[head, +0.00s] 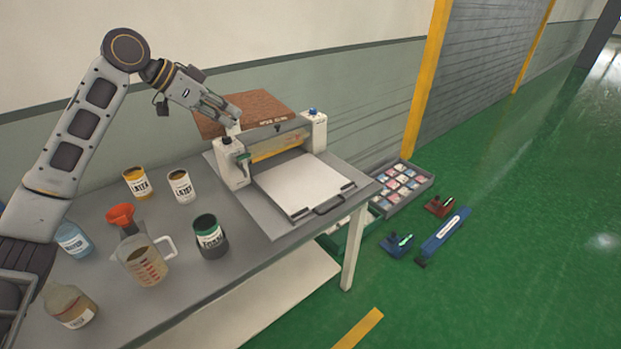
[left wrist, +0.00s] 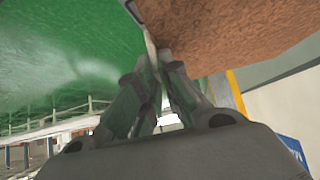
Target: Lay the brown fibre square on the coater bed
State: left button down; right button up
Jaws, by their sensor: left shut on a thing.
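The brown fibre square (head: 262,108) shows behind the coater in the head view, roughly flat and partly hidden by the coater's roller housing. It also fills the upper right of the left wrist view (left wrist: 235,35). My left gripper (head: 232,115) is shut on its near left edge; the fingers also show in the left wrist view (left wrist: 158,70). The coater bed (head: 300,183) is a bare white plate in front of the roller housing (head: 278,143), on the table. Whether the square touches the coater cannot be told. My right gripper is not in view.
The grey table (head: 185,260) bears several cans and bottles at the left, a measuring jug (head: 143,262) with an orange funnel (head: 120,214), and a dark green can (head: 209,237). A crate of packets (head: 403,184) and tools lie on the green floor at the right.

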aim_at(301, 180)
jog(key=i+l, duration=0.1)
jog(key=l, duration=0.3)
jog(key=i+l+u, duration=0.1)
jog(key=l, duration=0.25)
jog(key=i+l, duration=0.15)
jog(key=l, duration=0.25)
